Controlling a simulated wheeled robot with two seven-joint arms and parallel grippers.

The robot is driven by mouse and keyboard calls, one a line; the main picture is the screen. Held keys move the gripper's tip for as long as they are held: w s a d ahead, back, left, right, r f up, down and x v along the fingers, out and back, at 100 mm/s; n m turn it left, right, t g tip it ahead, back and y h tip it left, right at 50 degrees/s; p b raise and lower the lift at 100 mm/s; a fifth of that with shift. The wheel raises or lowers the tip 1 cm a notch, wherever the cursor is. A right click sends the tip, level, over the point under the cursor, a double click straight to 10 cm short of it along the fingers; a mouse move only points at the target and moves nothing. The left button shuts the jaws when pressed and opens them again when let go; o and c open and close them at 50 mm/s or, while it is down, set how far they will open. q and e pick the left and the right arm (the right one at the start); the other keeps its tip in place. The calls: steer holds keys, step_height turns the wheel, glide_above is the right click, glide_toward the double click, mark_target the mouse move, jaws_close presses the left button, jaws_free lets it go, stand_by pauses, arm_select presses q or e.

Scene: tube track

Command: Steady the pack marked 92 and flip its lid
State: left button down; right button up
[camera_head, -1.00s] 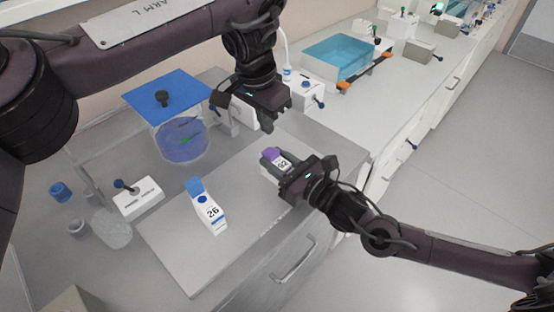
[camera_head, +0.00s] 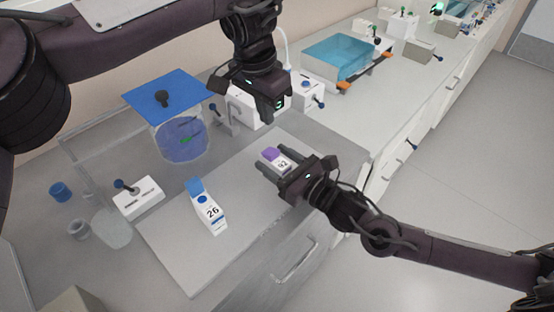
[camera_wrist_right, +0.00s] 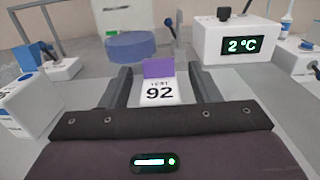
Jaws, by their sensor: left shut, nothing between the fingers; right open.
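The pack marked 92 (camera_head: 284,165) is white with a purple lid (camera_head: 270,153) and sits near the right end of the grey board. In the right wrist view the pack (camera_wrist_right: 159,92) shows its number squarely, with the purple lid panel (camera_wrist_right: 158,68) behind the white face; I cannot tell how far the lid is turned. My right gripper (camera_wrist_right: 158,84) is open, its fingers on either side of the pack with gaps. My left gripper (camera_head: 272,119) is shut and empty, above and behind the pack, apart from it.
A white pack marked 26 (camera_head: 208,212) with a blue lid stands on the board (camera_head: 180,250). Behind are a blue-lidded clear container (camera_head: 182,140) and white boxes. A white lever block (camera_head: 138,202) stands left. The board is clear between the packs.

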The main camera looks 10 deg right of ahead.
steer(key=b+v, duration=0.1)
steer(key=v, duration=0.5)
steer(key=shift+s+d+f, duration=0.1)
steer(key=shift+s+d, duration=0.1)
steer(key=shift+s, duration=0.1)
steer(key=shift+s+d, duration=0.3)
steer(key=shift+s, duration=0.15)
